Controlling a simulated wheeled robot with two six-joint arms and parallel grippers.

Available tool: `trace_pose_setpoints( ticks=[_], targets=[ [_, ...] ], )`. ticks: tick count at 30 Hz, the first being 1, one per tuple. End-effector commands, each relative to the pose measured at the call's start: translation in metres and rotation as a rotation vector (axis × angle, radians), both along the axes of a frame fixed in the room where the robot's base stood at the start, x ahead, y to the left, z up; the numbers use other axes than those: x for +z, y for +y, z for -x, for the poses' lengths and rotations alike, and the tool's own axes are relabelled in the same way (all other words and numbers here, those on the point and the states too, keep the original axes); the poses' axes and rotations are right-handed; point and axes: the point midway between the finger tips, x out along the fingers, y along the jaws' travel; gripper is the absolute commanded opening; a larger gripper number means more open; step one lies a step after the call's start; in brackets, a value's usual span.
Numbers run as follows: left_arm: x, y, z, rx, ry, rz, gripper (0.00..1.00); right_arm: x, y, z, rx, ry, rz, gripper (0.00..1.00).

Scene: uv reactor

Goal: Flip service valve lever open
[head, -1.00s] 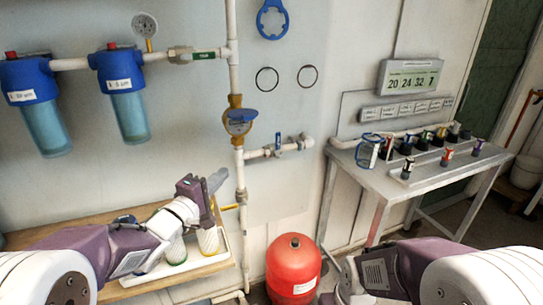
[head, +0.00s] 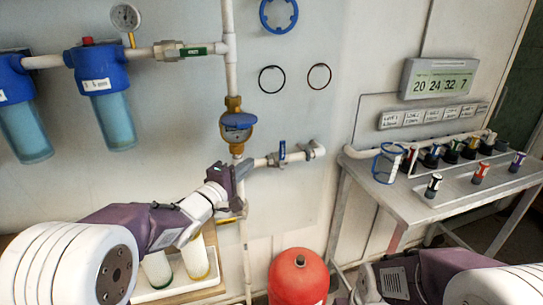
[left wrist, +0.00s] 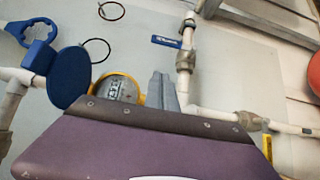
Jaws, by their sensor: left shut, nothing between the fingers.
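The branch valve with a blue lever (head: 282,150) sits on the short white side pipe at the wall. In the left wrist view its blue lever (left wrist: 166,41) lies across the picture, beyond my fingertips. A yellow lever (head: 228,218) shows lower on the main pipe, partly hidden by my wrist; its yellow end (left wrist: 267,150) is at the right in the wrist view. My left gripper (head: 243,168) is shut and empty, close to the main pipe, left of and below the blue lever. Its fingers (left wrist: 163,92) are together and apart from the blue lever.
A water meter (head: 237,127) with a blue lid is just above my left gripper. Blue filter housings (head: 98,70) hang at the left. A red tank (head: 298,277) stands below. A metal bench (head: 400,205) with several small cylinders is at the right.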

Motion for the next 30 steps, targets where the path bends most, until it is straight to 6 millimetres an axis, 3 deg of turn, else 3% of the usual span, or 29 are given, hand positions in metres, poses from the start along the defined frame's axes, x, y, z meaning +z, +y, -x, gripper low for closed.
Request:
trace_pose_setpoints(
  ticks=[9,17,30],
  targets=[
    [-0.002,-0.035,-0.058,-0.004,0.000,0.001,0.00,-0.007,0.000,0.000,0.000,0.000,0.000,0.00],
    [-0.001,-0.064,-0.066,-0.001,0.000,0.000,0.00,-0.013,0.000,0.000,0.000,0.000,0.000,0.00],
    [0.001,-0.066,-0.067,0.000,0.002,-0.003,0.00,-0.011,0.000,0.000,0.000,0.000,0.000,0.00]
  ],
)
